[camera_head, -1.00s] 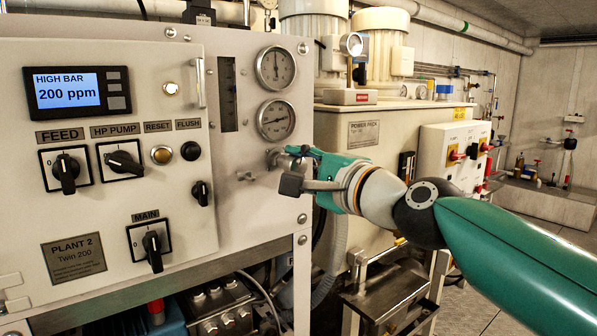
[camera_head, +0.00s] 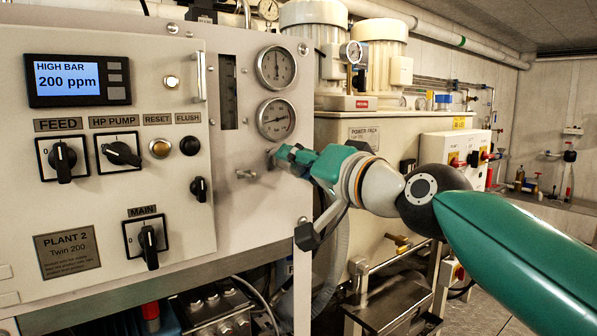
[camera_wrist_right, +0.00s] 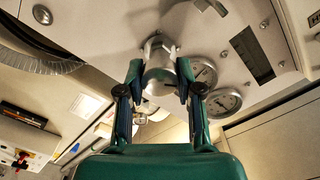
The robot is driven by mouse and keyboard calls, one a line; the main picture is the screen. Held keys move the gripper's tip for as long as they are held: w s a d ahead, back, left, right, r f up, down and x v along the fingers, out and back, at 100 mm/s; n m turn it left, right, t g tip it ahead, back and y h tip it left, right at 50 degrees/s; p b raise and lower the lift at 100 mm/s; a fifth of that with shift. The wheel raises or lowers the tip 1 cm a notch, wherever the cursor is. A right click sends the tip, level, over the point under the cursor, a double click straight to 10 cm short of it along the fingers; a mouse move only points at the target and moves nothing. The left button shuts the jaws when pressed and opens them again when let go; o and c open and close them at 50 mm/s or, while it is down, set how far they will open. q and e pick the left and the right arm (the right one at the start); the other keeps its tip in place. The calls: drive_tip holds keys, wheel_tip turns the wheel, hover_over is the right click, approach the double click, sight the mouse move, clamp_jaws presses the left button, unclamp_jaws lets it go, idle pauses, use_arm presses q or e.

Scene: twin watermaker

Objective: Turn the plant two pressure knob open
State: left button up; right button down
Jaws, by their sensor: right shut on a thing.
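The pressure knob is a metal knob on the plant two panel (camera_head: 265,215), just below the lower gauge. In the head view only a bit of the knob (camera_head: 271,158) shows past my fingers. My right gripper (camera_head: 280,156) reaches it from the right and is shut on it. In the right wrist view the silvery knob (camera_wrist_right: 159,72) sits between the two fingertips of my right gripper (camera_wrist_right: 160,80), one on each side. How far the knob is turned cannot be told. My left gripper is not in view.
Two round gauges, the upper (camera_head: 276,67) and the lower (camera_head: 276,119), sit above the knob. A small metal fitting (camera_head: 246,174) sticks out to its left. The switch panel (camera_head: 110,190) with a display (camera_head: 77,80) is further left. A power pack (camera_head: 370,135) stands behind my arm.

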drive_tip(key=n, duration=0.2)
drive_tip(key=f+n+b, duration=0.1)
drive_tip(key=n, duration=0.1)
drive_tip(key=shift+a+n, duration=0.2)
drive_tip(key=shift+n, duration=0.2)
drive_tip(key=n+b, duration=0.1)
drive_tip(key=n, duration=0.4)
drive_tip(key=shift+b, duration=0.3)
drive_tip(key=n+b, duration=0.1)
drive_tip(key=n, duration=0.4)
drive_tip(key=shift+n, duration=0.4)
drive_tip(key=n, duration=0.4)
drive_tip(key=shift+n, duration=0.3)
drive_tip(key=c, duration=0.7)
unclamp_jaws()
drive_tip(key=shift+r, duration=0.15)
drive_tip(key=shift+c, duration=0.2)
drive_tip(key=shift+r, duration=0.1)
drive_tip(key=shift+s+d, duration=0.1)
